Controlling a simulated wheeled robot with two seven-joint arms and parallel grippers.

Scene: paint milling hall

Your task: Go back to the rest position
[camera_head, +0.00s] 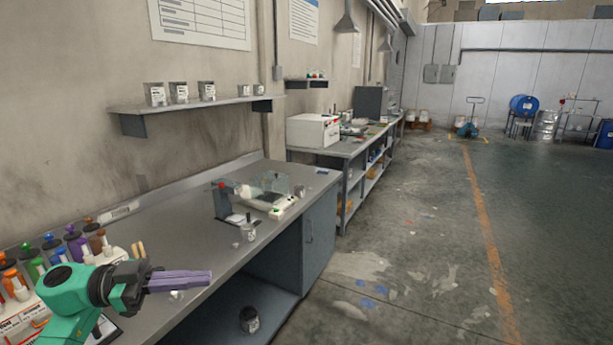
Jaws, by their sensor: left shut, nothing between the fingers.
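My left gripper (208,280) comes in from the lower left on a green arm with a dark wrist. Its purple-grey fingers are together and point right, with nothing between them. It is above the near part of the grey workbench (185,210). My right gripper is not in view.
Bottles with coloured caps (75,243) stand at the bench's left end, close to my left arm. A balance (262,197) and a small jar (248,232) stand farther along. A dark can (249,319) sits on the lower shelf. The floor (420,230) to the right is open.

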